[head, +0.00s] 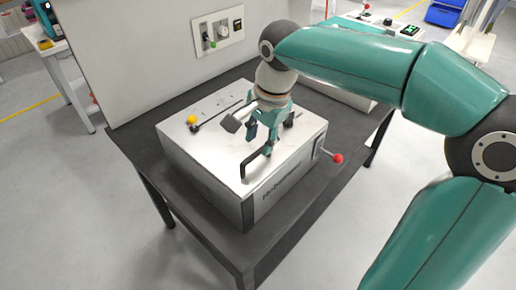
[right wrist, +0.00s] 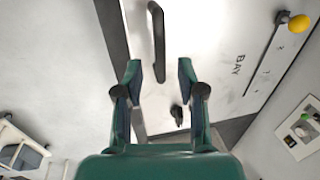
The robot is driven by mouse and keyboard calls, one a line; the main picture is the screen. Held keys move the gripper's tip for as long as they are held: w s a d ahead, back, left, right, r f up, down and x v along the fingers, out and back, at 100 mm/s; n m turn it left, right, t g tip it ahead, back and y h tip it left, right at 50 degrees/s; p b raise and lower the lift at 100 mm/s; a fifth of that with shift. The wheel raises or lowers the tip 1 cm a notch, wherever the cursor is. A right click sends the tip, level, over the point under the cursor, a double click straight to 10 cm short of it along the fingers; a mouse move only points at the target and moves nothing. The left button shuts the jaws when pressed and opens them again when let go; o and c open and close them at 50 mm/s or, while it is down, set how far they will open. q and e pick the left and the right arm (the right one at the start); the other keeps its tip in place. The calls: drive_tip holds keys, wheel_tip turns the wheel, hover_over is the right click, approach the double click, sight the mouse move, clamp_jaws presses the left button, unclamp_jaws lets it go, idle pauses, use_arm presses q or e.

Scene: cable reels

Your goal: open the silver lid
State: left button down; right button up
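The silver lid (head: 215,140) is the flat top of a metal box on a dark table; it lies closed, and also shows in the right wrist view (right wrist: 205,40). A black bar handle (head: 247,166) stands near its front edge; in the right wrist view the handle (right wrist: 157,40) runs up from between my fingertips. My right gripper (head: 262,143) points down over the lid by the handle. Its two fingers (right wrist: 159,72) are apart with nothing gripped. I cannot tell whether they touch the handle. My left gripper is in neither view.
A yellow knob (head: 192,119) sits at the end of a slot in the lid. A lever with a red knob (head: 338,158) sticks out of the box's right side. A wall panel with switches (head: 218,33) is behind. The dark table (head: 130,150) has a bare margin around the box.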

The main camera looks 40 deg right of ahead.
sight(257, 152)
drive_tip(key=shift+w+f, duration=0.2)
drive_tip(key=shift+f, duration=0.65)
drive_tip(key=shift+w+f, duration=0.15)
drive_tip(key=shift+f, duration=0.7)
clamp_jaws()
